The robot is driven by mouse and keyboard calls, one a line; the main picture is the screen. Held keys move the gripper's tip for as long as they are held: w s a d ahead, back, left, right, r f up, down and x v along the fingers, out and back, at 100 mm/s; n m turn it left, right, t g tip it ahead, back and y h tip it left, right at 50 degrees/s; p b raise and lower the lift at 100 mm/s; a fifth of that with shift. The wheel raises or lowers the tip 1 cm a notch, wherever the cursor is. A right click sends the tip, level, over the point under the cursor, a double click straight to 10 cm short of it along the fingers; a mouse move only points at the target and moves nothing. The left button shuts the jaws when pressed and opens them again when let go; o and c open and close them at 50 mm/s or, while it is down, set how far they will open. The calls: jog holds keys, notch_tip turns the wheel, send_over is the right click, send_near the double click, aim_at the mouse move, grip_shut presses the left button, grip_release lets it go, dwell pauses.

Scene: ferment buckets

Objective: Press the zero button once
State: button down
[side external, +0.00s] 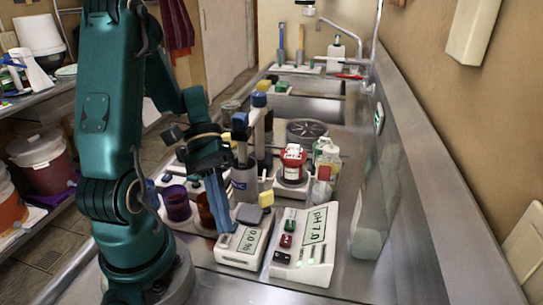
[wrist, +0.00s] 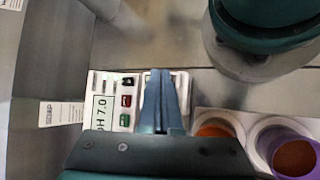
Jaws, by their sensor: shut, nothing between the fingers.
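My gripper (side external: 229,230) is shut and empty, its blue fingers pointing down at the left edge of a small white meter (side external: 253,262) whose display seems to end in a % sign. In the wrist view, my gripper (wrist: 160,75) covers most of that meter (wrist: 183,82). A small button (side external: 224,241) sits at the meter's left end, just below my fingertips. I cannot tell whether they touch it. To the right is a white pH meter (side external: 319,274) with green, red and dark buttons; its display (wrist: 103,108) reads pH 7.0. No label reading zero is legible.
A purple cup (side external: 176,204) and an orange-brown cup (side external: 206,210) stand close to the left of my gripper. A red-and-white jar (side external: 292,163) and bottles stand behind the meters. A steel sink (side external: 305,108) lies farther back. The steel wall bounds the right side.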

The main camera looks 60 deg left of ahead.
aim_at(225, 238)
jog(key=shift+r, duration=2.35)
jog(key=d+r+m+t+y, duration=0.1)
jog(key=m+t+y, duration=0.1)
jog(key=y, duration=0.1)
jog(key=w+d+r+m+t+y, duration=0.1)
jog(key=m+t+y, duration=0.1)
jog(key=m+y, duration=0.1)
jog(key=w+d+r+m+t+y, duration=0.1)
jog(key=r+m+t+y, duration=0.1)
jog(key=t+y, duration=0.1)
jog(key=shift+d, duration=0.15)
